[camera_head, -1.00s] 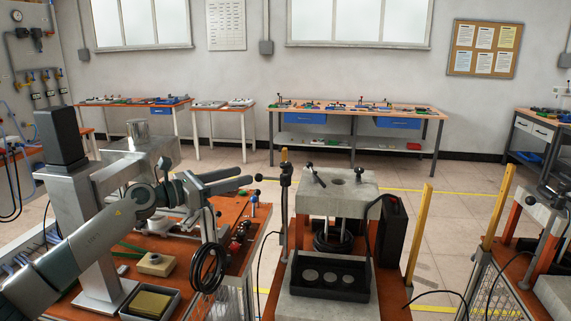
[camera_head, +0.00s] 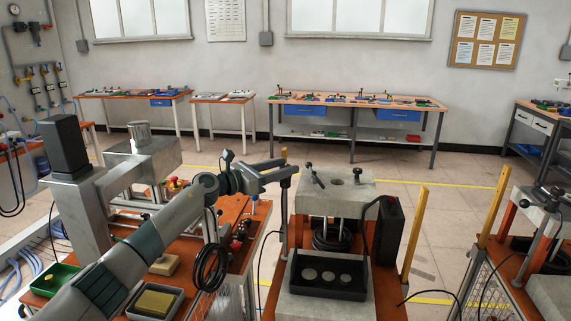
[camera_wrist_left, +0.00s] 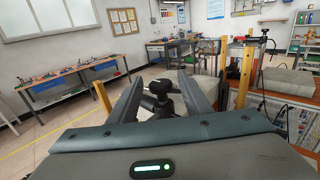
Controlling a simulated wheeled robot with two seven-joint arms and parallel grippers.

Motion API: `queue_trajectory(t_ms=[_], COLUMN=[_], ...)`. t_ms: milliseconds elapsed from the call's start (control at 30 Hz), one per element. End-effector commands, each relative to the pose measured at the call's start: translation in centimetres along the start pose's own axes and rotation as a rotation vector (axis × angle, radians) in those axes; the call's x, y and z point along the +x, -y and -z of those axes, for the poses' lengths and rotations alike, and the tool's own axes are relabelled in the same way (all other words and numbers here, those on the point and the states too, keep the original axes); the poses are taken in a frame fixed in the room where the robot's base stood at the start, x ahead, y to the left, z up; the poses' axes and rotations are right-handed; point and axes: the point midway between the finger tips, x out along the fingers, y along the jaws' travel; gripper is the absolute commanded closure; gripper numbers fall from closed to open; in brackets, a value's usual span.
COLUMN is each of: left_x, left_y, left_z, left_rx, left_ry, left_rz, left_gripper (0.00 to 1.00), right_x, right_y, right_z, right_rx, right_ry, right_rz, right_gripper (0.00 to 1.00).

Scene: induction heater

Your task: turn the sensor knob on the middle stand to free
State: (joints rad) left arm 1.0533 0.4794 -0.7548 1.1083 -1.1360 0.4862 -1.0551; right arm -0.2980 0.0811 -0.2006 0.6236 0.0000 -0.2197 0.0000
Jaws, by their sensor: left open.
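The middle stand (camera_head: 335,205) has a grey block top and a slim dark post (camera_head: 284,215) at its left side. My left gripper (camera_head: 286,172) reaches in from the left, its fingers at the top of that post. They hide the post's knob in the head view. In the left wrist view a black knob (camera_wrist_left: 160,88) on a dark stem sits between the two open fingers of the left gripper (camera_wrist_left: 160,80). Whether either finger touches it, I cannot tell. My right gripper is not in view.
A black tray with round discs (camera_head: 328,277) sits at the front of the middle stand. A black box (camera_head: 386,229) and a yellow post (camera_head: 413,230) stand to its right. A coiled black cable (camera_head: 210,267) hangs on the left bench. Another stand (camera_head: 548,215) is at the right.

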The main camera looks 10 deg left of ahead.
Motion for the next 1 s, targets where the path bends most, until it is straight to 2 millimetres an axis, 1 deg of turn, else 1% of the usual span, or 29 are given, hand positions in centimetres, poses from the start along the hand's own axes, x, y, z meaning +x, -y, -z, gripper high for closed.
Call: queue_trajectory(t_ms=[33, 167, 500, 533, 567, 600, 667, 700, 867, 1000], left_x=[0.43, 1.06, 1.22, 1.22, 1.22, 1.21, 1.21, 1.21, 1.2, 1.2], left_y=[0.0, 0.03, 0.03, 0.03, 0.03, 0.03, 0.03, 0.03, 0.03, 0.04], left_z=[-0.07, 0.03, 0.06, 0.06, 0.06, 0.06, 0.06, 0.06, 0.02, -0.1], left_rx=[-0.002, -0.001, 0.0, 0.0, 0.0, 0.0, 0.0, 0.0, 0.0, 0.0], left_ry=[0.0, -0.001, -0.001, -0.001, -0.001, -0.001, -0.001, -0.001, -0.001, -0.001], left_rz=[0.0, 0.0, 0.0, 0.0, 0.0, 0.0, 0.0, 0.0, -0.001, -0.009], left_gripper=[0.56, 0.56, 0.56, 0.6, 0.68, 0.77, 0.92, 0.95, 0.95, 0.95], right_x=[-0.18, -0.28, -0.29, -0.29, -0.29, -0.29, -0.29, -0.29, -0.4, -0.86], right_y=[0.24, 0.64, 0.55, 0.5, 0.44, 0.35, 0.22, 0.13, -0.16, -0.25], right_z=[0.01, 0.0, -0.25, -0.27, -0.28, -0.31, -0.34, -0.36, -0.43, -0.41], right_rx=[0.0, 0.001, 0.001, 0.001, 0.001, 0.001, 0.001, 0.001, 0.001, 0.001], right_ry=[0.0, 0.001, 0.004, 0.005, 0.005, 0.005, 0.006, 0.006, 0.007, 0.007], right_rz=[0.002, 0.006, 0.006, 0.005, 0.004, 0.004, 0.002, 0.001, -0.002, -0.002], right_gripper=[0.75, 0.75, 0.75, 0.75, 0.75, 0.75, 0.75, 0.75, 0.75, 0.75])
